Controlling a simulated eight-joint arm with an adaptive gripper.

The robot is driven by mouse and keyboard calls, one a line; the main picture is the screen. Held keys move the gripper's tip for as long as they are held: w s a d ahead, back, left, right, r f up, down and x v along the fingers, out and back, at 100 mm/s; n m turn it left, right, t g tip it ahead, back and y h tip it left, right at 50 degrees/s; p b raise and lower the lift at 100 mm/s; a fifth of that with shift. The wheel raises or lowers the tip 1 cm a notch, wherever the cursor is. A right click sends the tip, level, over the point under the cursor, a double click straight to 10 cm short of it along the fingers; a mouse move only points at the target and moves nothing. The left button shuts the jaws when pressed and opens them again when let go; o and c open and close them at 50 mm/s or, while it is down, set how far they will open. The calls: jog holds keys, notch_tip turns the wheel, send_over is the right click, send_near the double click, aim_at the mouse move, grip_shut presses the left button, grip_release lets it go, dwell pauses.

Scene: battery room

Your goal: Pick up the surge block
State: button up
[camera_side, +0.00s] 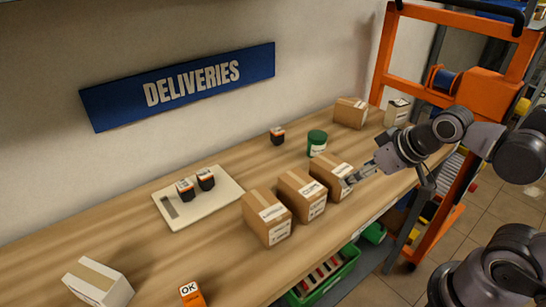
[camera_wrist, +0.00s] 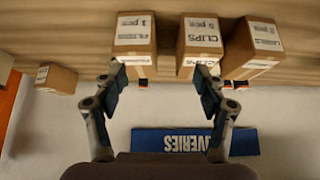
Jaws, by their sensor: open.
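No label that I can read names the surge block. Small black-and-orange blocks are in the side view: one (camera_side: 277,136) stands alone at the back of the bench, and two, a left one (camera_side: 185,190) and a right one (camera_side: 206,179), stand on a pale tray (camera_side: 176,216). In the wrist view, small black-and-orange parts (camera_wrist: 230,85) show at the boxes' lower edges, mostly hidden. My gripper (camera_side: 352,179) is open beside the rightmost box of the front row; I cannot tell whether it touches. Its spread fingers (camera_wrist: 162,86) have no held object between them.
Cardboard boxes stand in a row, left (camera_side: 267,217), middle (camera_side: 302,195) and right (camera_side: 331,175). A green can (camera_side: 317,143) and another box (camera_side: 350,112) are behind. A white box (camera_side: 98,283) and an orange OK item (camera_side: 191,294) are near the front. Bare bench lies left of the tray.

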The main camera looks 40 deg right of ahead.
jog(key=w+a+r+n+g+y, duration=0.15)
jog(key=w+a+r+n, duration=0.25)
jog(key=a, duration=0.4)
jog(key=n+g+h, duration=0.2)
jog(key=n+g, duration=0.4)
jog(key=n, duration=0.6)
send_near(190, 293)
jog(key=shift+s+d+f+y, duration=0.1)
jog(key=shift+s+f+y, duration=0.15)
jog(key=shift+s, duration=0.1)
notch_tip(190, 293, down, 10)
jog(key=shift+w+d+f, duration=0.1)
jog(key=shift+w, duration=0.05)
jog(key=c, duration=1.3)
